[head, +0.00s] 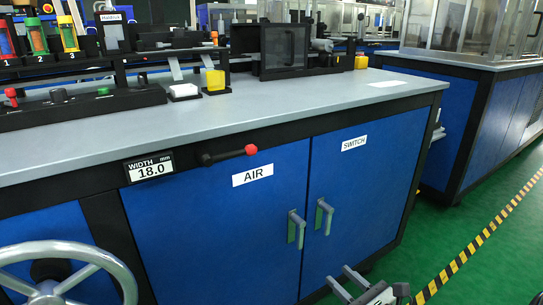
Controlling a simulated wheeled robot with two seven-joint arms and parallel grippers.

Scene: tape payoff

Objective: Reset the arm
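My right gripper (341,277) is at the bottom of the head view, in front of the blue cabinet's right door. Its two grey fingers are apart and nothing shows between them. It is below the door handles and seems clear of them. A black lever with a red knob (251,149) sticks out from the bench's front edge, pointing right and nearly level. Its dark pivot end (206,158) is beside the width display (150,170), which reads 18.0 mm. My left gripper is out of view.
The blue cabinet has an AIR door (220,215) and a SWITCH door (355,190), both shut. A grey handwheel (100,258) is at lower left. Machine parts and a control box (75,105) stand on the grey benchtop (270,110). Green floor with a striped line (480,238) is at right.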

